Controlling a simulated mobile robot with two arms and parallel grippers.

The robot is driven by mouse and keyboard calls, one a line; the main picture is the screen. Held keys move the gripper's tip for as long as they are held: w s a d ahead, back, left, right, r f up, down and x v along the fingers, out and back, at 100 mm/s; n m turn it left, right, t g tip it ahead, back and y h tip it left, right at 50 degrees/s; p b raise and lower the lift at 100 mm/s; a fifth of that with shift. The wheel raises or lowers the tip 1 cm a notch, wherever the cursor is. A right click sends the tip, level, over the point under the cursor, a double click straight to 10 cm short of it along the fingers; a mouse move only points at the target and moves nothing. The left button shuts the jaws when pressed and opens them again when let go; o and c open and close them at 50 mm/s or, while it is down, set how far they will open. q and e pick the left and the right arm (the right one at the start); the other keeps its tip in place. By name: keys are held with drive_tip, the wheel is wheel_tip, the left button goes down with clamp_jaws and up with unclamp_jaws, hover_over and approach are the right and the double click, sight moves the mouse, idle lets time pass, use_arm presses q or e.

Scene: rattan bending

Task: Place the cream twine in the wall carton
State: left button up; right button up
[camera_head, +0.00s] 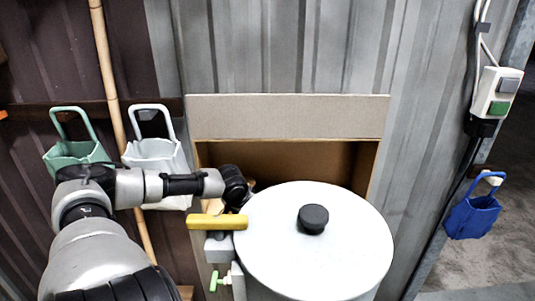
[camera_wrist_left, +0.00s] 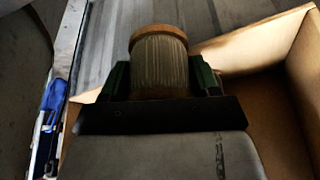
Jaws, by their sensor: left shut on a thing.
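The cream twine (camera_wrist_left: 158,70), a ribbed spool with brown ends, is held between the fingers of my left gripper (camera_wrist_left: 160,80) in the left wrist view. In the head view my left gripper (camera_head: 241,187) is at the left part of the wall carton's opening. Only a small tan bit shows beside it there, mostly hidden. My right gripper is not in view.
A large round white lid (camera_head: 275,240) with a black knob stands in front of the carton and hides its lower part. A yellow handle (camera_head: 217,222) is close below my left gripper. Green (camera_head: 75,152), white (camera_head: 155,150) and blue (camera_head: 473,216) holders hang at the sides.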

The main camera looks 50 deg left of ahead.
use_arm(q)
drive_tip(key=shift+w+a+r+b, duration=0.1)
drive_tip(key=shift+w+a+b, duration=0.05)
drive_tip(key=shift+w, duration=0.35)
drive_tip(key=shift+w+a+r+b, duration=0.1)
drive_tip(key=shift+w+b, duration=0.05)
drive_tip(key=shift+w, duration=0.3)
drive_tip(key=w, duration=0.2)
drive_tip(key=w+a, duration=0.1)
drive_tip(key=w, duration=0.1)
drive_tip(key=shift+w+a+p, duration=0.1)
drive_tip(key=shift+a+p, duration=0.1)
drive_tip(key=shift+p, duration=0.1)
drive_tip(key=shift+w+a, duration=0.25)
drive_tip(key=shift+w, duration=0.1)
drive_tip(key=shift+w+a, duration=0.15)
drive_tip(key=shift+w, duration=0.4)
drive_tip(key=w, duration=0.1)
drive_tip(key=w+a+p, duration=0.1)
drive_tip(key=shift+w, duration=0.4)
drive_tip(key=shift+f+p, duration=0.35)
drive_tip(key=shift+f, duration=0.45)
drive_tip(key=shift+s+a+f, duration=0.1)
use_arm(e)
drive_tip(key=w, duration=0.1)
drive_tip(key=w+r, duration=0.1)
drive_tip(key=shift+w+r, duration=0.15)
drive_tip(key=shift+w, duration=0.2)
